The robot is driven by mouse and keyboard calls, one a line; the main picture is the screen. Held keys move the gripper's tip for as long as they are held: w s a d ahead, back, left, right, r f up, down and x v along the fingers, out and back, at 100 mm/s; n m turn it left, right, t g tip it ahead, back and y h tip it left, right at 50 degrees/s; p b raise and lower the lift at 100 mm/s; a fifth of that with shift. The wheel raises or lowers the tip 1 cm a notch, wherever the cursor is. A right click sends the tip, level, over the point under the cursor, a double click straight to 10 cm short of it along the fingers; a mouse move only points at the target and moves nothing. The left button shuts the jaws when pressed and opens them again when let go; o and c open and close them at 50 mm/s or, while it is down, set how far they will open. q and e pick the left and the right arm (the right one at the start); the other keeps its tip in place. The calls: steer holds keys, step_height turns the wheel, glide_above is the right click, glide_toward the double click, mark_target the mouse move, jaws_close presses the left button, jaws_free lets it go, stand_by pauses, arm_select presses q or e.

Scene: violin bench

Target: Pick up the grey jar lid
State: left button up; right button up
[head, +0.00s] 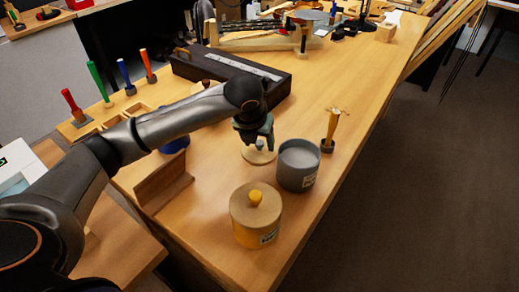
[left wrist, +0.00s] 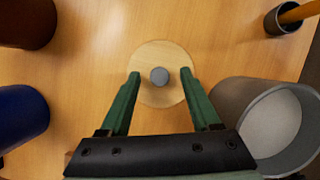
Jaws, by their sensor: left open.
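The grey jar lid is a pale wooden disc (left wrist: 160,98) with a grey knob; it lies on the bench, and part of it shows in the head view (head: 262,157). My left gripper (left wrist: 160,73) is open above it, with its green fingers on either side of the knob and clear gaps to both. In the head view the left gripper (head: 259,140) hides part of the lid. The grey jar (head: 298,172) stands open just right of the lid and also shows in the left wrist view (left wrist: 232,110). My right gripper is not in view.
A yellow jar (head: 255,222) with its lid on stands in front. A blue jar (left wrist: 20,115) and a wooden bracket (head: 163,182) are to the left. A small cup with a brush (head: 328,143) stands behind the grey jar. A dark case (head: 230,75) lies behind.

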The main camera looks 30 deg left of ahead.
arm_select(q)
jaws_close()
stand_by(0.5)
